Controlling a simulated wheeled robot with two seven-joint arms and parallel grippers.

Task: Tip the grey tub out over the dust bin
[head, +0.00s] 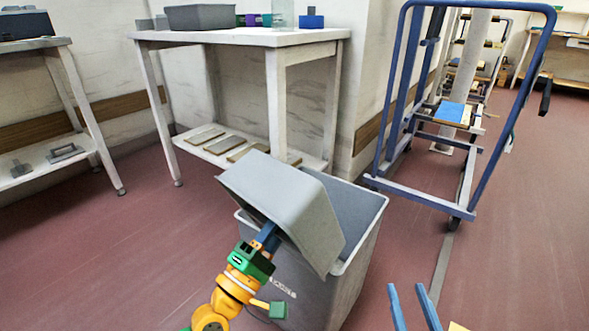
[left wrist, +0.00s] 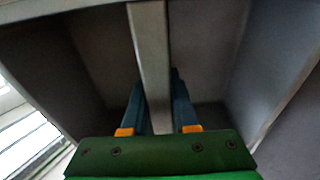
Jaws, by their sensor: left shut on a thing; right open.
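The grey tub (head: 290,200) is steeply tilted over the mouth of the grey dust bin (head: 318,295). In the head view its outer faces show and its inside is hidden. My left gripper (head: 268,236) is shut on the tub's near edge. In the left wrist view the blue fingers (left wrist: 160,110) lie on either side of a pale grey strip of the tub (left wrist: 148,45). No contents show falling. My right gripper (head: 412,303) is open and empty, low in the head view, to the right of the bin.
A white table (head: 245,38) behind the bin bears another grey container (head: 201,17), several coloured items and a blue block (head: 311,19). Flat pieces lie on its lower shelf. A blue trolley (head: 425,200) stands behind right. Red floor is clear left and right of the bin.

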